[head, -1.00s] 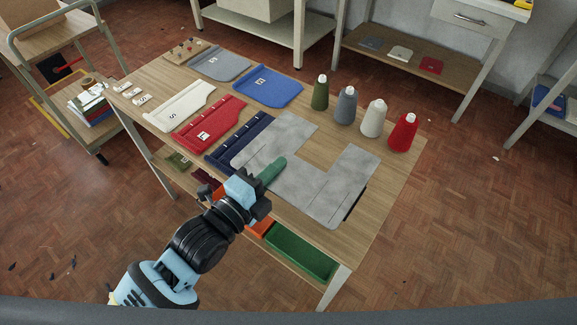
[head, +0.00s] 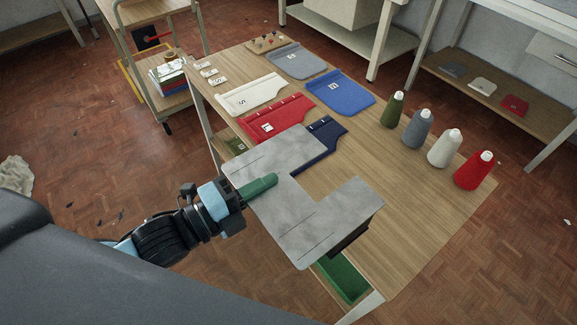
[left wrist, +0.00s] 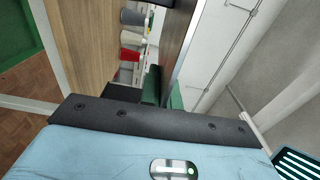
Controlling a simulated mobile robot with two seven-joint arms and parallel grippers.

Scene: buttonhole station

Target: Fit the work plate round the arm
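The work plate (head: 335,215) is a flat grey, U-shaped sheet with a round green handle (head: 260,186) on its near left side. It hangs over the near edge of the table, apparently raised, and covers part of a navy piece. Its open notch faces the far right. My left gripper (head: 240,196) is shut on the green handle. In the left wrist view my gripper's dark front edge fills the lower middle, and the fingers are hard to make out. My right gripper is not in view. I cannot make out the arm for the plate.
The wooden table (head: 415,205) holds a white piece (head: 250,95), a red piece (head: 275,118), a blue piece (head: 342,93) and a grey piece (head: 297,62). Several thread cones, including a red one (head: 473,172), stand along the right. A green bin (head: 345,280) is below the near edge.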

